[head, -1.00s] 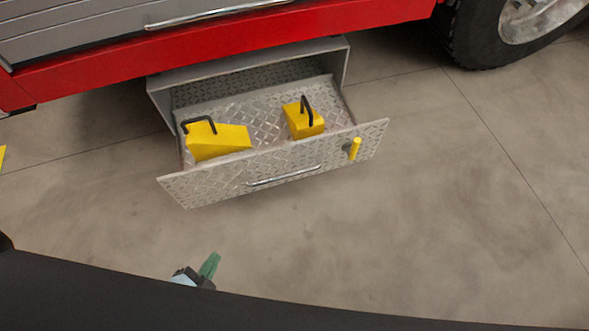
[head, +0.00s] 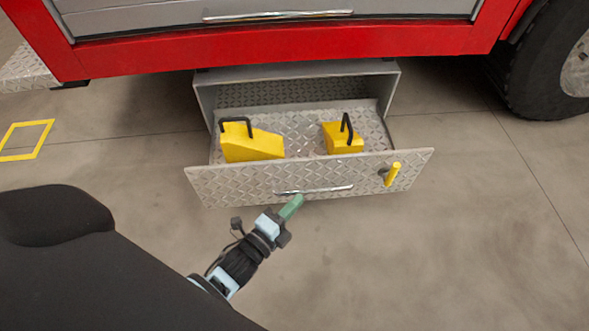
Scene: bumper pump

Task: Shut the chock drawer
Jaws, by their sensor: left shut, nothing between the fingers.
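The chock drawer (head: 235,187) is pulled out from its grey housing (head: 395,95) under the red truck body. Its diamond-plate front has a chrome bar handle (head: 325,189) and a yellow latch lever (head: 394,174) at the right. Two yellow chocks with black handles, a left chock (head: 252,146) and a right chock (head: 343,138), lie inside. My left gripper (head: 294,204) is shut and empty, its green fingertips just in front of the drawer front, by the handle's lower edge. I cannot tell whether they touch it. My right gripper is not in view.
A black tyre (head: 540,80) stands at the upper right. A red truck sill (head: 300,46) runs above the drawer. A yellow floor outline (head: 24,140) lies at the left. The concrete floor in front and to the right is clear.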

